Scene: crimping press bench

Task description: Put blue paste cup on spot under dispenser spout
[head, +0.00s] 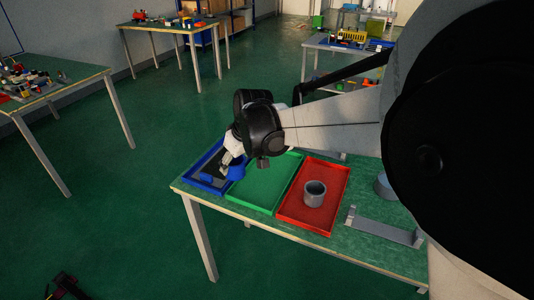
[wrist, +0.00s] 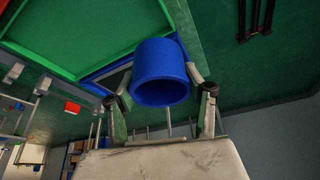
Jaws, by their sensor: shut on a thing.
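The blue paste cup (head: 237,171) is in my gripper (head: 231,164), over the blue tray (head: 196,183) at the left end of the near bench. In the wrist view the cup (wrist: 160,70) sits between the two fingers of my gripper (wrist: 162,95), its open mouth facing the camera. In the head view the arm and wrist cover part of the scene behind them. I cannot make out a dispenser spout or a spot under it; a flat grey bracket (head: 384,231) lies on the bench's right side.
An empty green tray (head: 262,187) and a red tray (head: 291,212) holding a grey cup (head: 315,193) stand to the right of the blue tray. A grey cylinder (head: 384,186) stands partly hidden behind my arm.

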